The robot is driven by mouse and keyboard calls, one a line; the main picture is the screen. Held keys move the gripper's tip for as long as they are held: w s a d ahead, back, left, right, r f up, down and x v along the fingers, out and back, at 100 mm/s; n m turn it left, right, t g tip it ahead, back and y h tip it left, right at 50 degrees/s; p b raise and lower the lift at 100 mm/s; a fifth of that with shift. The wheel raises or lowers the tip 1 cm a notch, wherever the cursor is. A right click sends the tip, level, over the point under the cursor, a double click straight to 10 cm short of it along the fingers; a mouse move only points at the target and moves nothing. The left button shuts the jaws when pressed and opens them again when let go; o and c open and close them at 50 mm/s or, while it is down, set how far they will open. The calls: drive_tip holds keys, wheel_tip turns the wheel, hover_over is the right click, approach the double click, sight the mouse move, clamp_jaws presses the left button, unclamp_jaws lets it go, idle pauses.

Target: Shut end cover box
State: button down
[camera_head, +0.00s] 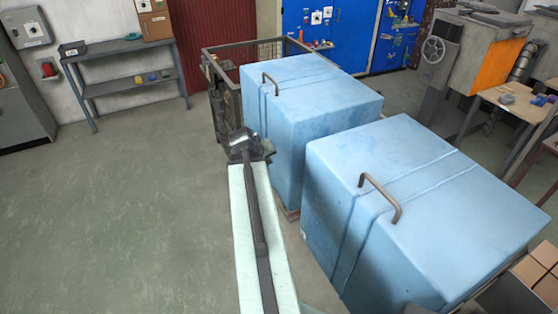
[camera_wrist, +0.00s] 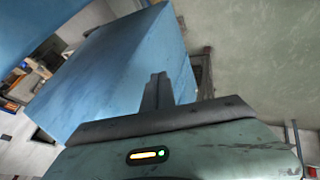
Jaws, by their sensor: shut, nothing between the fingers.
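Two large light-blue boxes with brown bar handles stand in the head view: a nearer one (camera_head: 430,210) at the right and a farther one (camera_head: 315,100) behind it. Neither shows an open gap on the faces in view, and I cannot tell which is the end cover box. My gripper (camera_head: 262,147) is at the left side of the farther box, below its top; I cannot tell if it touches. In the wrist view my gripper (camera_wrist: 156,82) is shut and empty, its fingers in front of a blue box face (camera_wrist: 120,75).
A wire-sided crate (camera_head: 222,105) stands behind and left of the farther box. A grey shelf table (camera_head: 125,85) is by the back wall. Cardboard boxes (camera_head: 540,270) sit at the lower right. The floor (camera_head: 120,210) on the left is clear.

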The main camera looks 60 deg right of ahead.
drive_tip(key=b, duration=0.7)
approach(286, 165)
wheel_tip(286, 165, down, 5)
drive_tip(key=w, duration=0.3)
drive_tip(key=s+d, duration=0.2)
drive_tip(key=d, duration=0.1)
drive_tip(key=shift+s+r, duration=0.4)
